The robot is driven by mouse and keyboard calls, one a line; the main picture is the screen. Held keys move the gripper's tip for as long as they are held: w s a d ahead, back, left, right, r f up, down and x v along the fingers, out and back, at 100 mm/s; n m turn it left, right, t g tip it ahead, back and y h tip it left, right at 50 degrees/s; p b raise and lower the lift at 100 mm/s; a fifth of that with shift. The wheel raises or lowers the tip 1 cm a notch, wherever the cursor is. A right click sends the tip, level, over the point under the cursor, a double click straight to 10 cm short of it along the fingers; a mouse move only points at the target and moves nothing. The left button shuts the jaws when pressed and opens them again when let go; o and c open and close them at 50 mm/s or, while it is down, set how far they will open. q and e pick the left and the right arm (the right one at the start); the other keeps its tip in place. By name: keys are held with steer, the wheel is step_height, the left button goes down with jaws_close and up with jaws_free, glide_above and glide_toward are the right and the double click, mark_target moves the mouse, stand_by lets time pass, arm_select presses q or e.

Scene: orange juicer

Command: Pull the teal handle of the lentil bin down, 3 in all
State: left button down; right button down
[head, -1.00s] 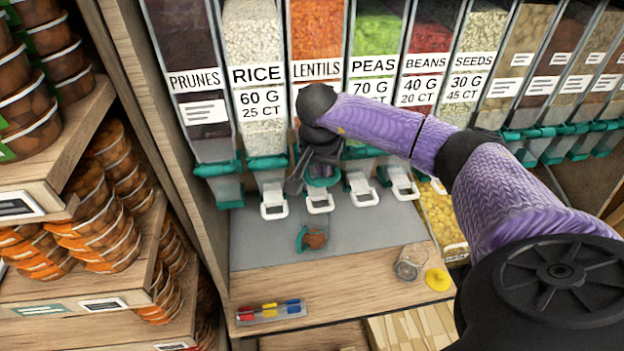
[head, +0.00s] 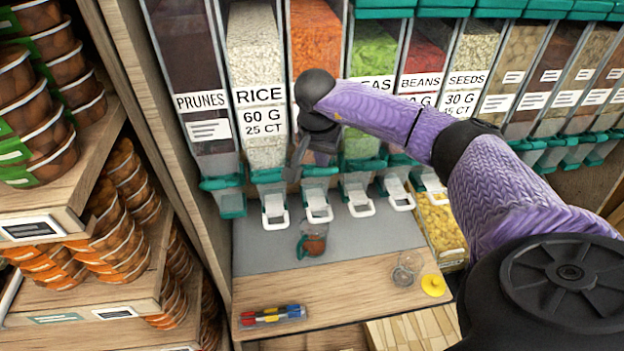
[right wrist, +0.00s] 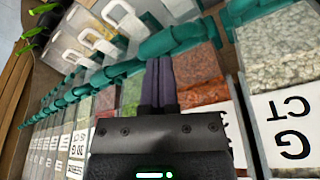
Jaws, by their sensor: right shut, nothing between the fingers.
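The lentil bin (head: 315,38) is the orange-filled one between rice and peas; my right arm covers its label. Its teal handle (head: 319,171) is level with its neighbours, above a white-framed spout (head: 318,207). My right gripper (head: 296,170) is shut and empty, just left of and in front of that handle. In the right wrist view my shut fingers (right wrist: 160,62) point at the teal bar beside the orange lentils (right wrist: 203,92); I cannot tell if they touch it. My left gripper is not in view.
The rice bin (head: 262,40) and peas bin (head: 374,50) flank it closely. A clear cup (head: 405,272), a yellow lid (head: 433,285) and a tray of markers (head: 270,315) lie on the wooden counter. Shelves of tubs stand at left.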

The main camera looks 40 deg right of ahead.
steer(key=shift+r, duration=0.65)
steer(key=shift+w+f, duration=0.1)
steer(key=shift+d, duration=0.1)
